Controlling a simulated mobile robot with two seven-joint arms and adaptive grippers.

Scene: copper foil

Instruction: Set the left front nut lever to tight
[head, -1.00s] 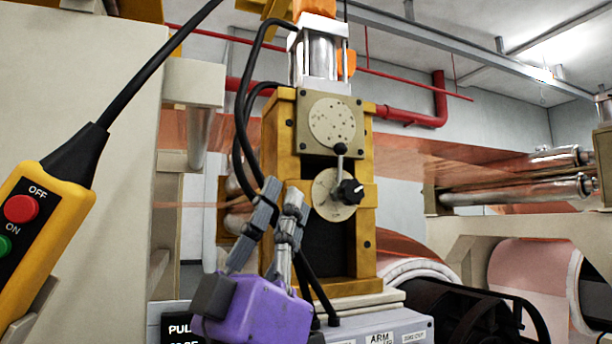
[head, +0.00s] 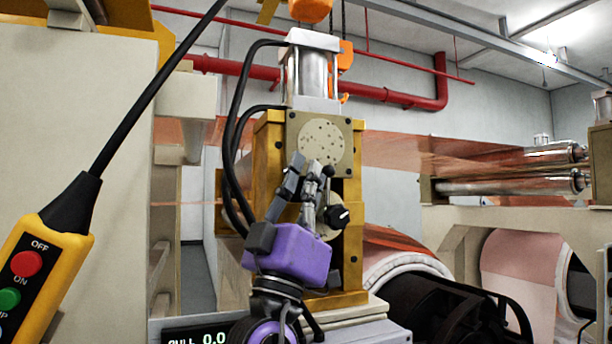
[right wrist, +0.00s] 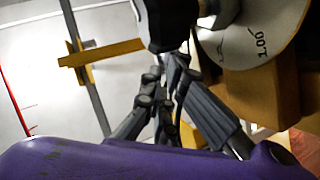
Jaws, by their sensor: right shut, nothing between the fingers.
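The yellow nut housing (head: 268,165) stands mid-picture in the head view. Its upper round plate (head: 320,140) is speckled. Below is a pale dial (head: 331,233) with a black knob (head: 340,216), largely covered by my gripper. The small lever above the dial is mostly hidden behind the fingers, so its setting cannot be read. My right gripper (head: 311,165), purple-bodied, is shut and empty in front of the lever area; contact cannot be told. In the right wrist view its fingers (right wrist: 168,75) lie just below a black knob (right wrist: 160,22) and beside the dial (right wrist: 262,30) marked 1.00. My left gripper is not in view.
A yellow pendant (head: 50,250) with red and green buttons hangs at the left. Black hoses (head: 229,150) curve beside the housing. A copper sheet (head: 400,150) runs behind it, with metal rollers (head: 510,187) at the right.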

